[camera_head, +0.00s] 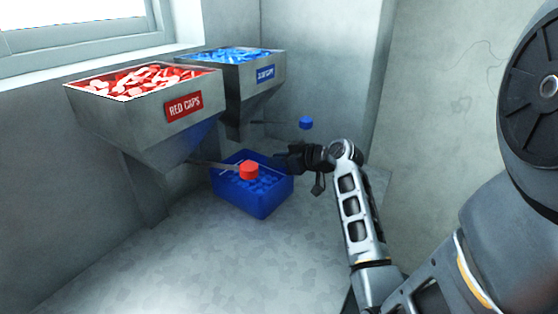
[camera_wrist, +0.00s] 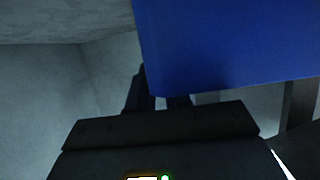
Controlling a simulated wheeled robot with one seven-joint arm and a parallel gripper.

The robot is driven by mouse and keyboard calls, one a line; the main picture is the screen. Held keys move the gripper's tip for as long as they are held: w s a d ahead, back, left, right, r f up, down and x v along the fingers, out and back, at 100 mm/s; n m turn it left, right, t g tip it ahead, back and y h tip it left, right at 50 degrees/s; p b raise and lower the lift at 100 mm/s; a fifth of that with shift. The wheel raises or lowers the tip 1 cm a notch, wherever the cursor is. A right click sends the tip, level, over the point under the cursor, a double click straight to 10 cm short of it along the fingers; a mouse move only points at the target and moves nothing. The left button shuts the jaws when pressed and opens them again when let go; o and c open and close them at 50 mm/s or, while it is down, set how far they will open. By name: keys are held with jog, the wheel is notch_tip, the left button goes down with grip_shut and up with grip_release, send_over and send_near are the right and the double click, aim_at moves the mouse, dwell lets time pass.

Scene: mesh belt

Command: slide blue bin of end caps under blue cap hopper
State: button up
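The blue bin (camera_head: 262,209) of blue end caps sits on the grey floor surface, in front of and below the hoppers. The blue cap hopper (camera_head: 274,91) stands at the back, full of blue caps, with a blue label. My gripper (camera_head: 284,161) is at the bin's back right edge in the head view. In the wrist view a blue wall of the bin (camera_wrist: 235,45) fills the upper right, very close to my gripper (camera_wrist: 160,98). The fingertips are dark and partly hidden, so their opening and any contact with the bin are unclear.
A red caps hopper (camera_head: 150,118) stands at the left, nearer than the blue one. Its lever with a red knob (camera_head: 249,170) reaches over the bin. A blue knob (camera_head: 306,122) sticks out from the blue hopper. Walls close the back and right; the front floor (camera_head: 190,265) is clear.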

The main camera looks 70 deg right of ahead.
jog(key=o, duration=0.3)
jog(key=shift+b+v, duration=0.55)
jog(key=shift+v, duration=3.35)
jog(key=shift+s, duration=0.1)
